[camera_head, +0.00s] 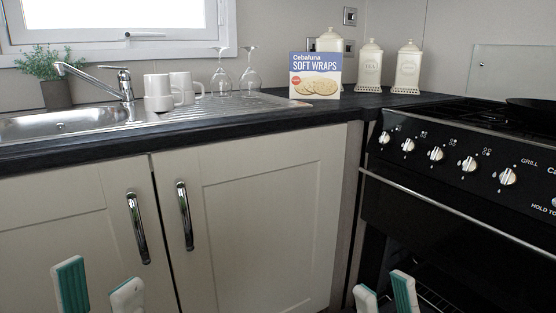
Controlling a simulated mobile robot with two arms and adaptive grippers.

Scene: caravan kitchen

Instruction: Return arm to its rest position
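My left gripper (98,292) is at the bottom left, in front of the lower cupboard doors. Its two white and teal fingers are spread apart with nothing between them. My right gripper (386,294) is at the bottom, right of centre, in front of the dark oven area. Its two fingers stand apart with a narrower gap and nothing visible between them. The lower parts of both grippers and my arms are cut off by the bottom edge.
Closed cupboard doors (262,215) with chrome handles fill the middle. The dark worktop (240,123) carries a sink (55,125), white mugs (158,92), upturned glasses (250,75), a soft wraps box (315,76) and canisters (407,68). The stove (450,185) stands at the right.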

